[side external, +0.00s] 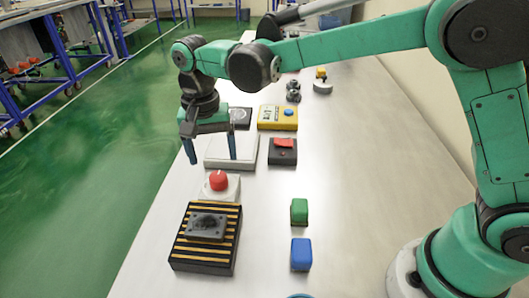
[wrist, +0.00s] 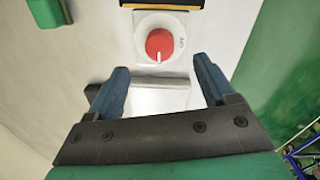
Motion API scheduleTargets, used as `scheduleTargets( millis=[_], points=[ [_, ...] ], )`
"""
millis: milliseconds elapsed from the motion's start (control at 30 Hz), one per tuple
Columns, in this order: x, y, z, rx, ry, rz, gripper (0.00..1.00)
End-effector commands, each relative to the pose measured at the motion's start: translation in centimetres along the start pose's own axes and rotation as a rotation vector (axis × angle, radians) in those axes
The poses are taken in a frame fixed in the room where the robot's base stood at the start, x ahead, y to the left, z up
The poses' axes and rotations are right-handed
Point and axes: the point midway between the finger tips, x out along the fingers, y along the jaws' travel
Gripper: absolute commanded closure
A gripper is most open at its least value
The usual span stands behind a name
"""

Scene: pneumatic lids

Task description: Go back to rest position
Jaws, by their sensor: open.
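My gripper (side external: 212,152) hangs from the arm, open and empty, above the left part of the table. In the side view it is over the white flat box (side external: 240,160). In the wrist view the two blue fingers of my gripper (wrist: 162,88) are spread wide apart, with nothing between them but the pale surface below. A red knob (side external: 218,181) on a white base lies just ahead of the fingers. The red knob also shows in the wrist view (wrist: 160,44), beyond the fingertips.
A striped black-and-yellow block (side external: 198,259) with a grey part (side external: 206,226) sits near the front. A green block (side external: 299,211) and a blue block (side external: 301,254) stand to its right. Behind are a yellow box (side external: 277,117) and a dark box with a red switch (side external: 283,155). The table's right side is mostly clear.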

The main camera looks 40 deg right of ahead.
Motion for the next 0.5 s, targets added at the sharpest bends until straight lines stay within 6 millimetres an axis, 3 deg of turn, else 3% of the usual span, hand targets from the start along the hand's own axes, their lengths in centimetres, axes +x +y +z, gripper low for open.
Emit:
scheduleTargets(
  millis=[300, 500],
  points=[
    [-0.3, 0.3, -0.1, -0.007, 0.005, -0.007, 0.23],
    [-2.7, 3.6, -0.5, -0.093, 0.072, -0.087, 0.23]
  ],
)
